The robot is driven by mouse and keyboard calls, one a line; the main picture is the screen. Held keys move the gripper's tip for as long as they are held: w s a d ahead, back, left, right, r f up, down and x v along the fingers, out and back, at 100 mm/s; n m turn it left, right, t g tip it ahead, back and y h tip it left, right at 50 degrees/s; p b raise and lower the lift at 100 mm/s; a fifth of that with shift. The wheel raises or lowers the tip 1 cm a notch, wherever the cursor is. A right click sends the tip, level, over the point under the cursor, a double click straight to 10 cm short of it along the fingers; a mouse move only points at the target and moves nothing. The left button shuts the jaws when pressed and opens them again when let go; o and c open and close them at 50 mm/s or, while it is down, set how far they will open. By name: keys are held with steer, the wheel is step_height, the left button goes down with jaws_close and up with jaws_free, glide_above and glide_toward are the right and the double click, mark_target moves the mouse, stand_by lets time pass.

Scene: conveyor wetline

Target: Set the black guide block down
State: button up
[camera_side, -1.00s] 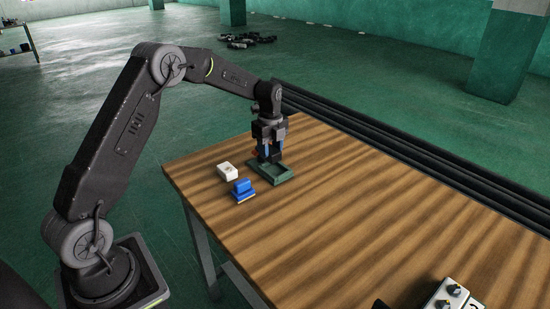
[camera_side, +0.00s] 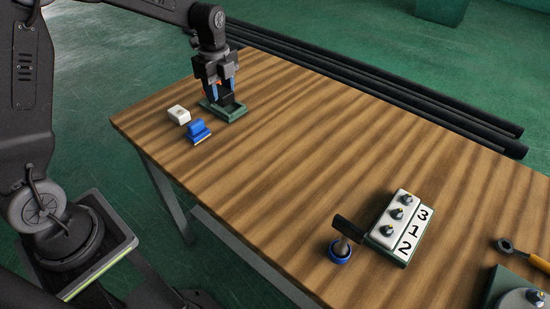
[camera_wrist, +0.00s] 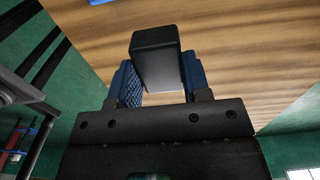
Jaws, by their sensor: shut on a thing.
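The black guide block (camera_wrist: 155,55) is held between the blue-padded fingers of my gripper (camera_wrist: 160,85) in the wrist view. In the side view my gripper (camera_side: 226,88) points down over a small green tray (camera_side: 238,116) near the table's far left corner. The block (camera_side: 228,99) shows dark between the fingers, low within the tray's outline. I cannot tell whether its underside touches the tray floor.
A white block (camera_side: 179,114) and a blue block with a handle (camera_side: 198,131) sit just left of the tray. A numbered panel with knobs (camera_side: 399,225), a blue ring with a dark-headed tool (camera_side: 341,250) and a wrench (camera_side: 520,255) lie at front right. The middle of the wooden table (camera_side: 290,140) is clear.

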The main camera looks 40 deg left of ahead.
steer(key=s+d, duration=0.2)
steer(key=d, duration=0.6)
glide_above(280, 167)
step_height(280, 167, down, 7)
steer(key=shift+a+f, duration=0.1)
steer(key=shift+f, duration=2.1)
steer(key=shift+f, duration=0.15)
steer(key=o, duration=0.9)
steer(key=shift+o, duration=0.2)
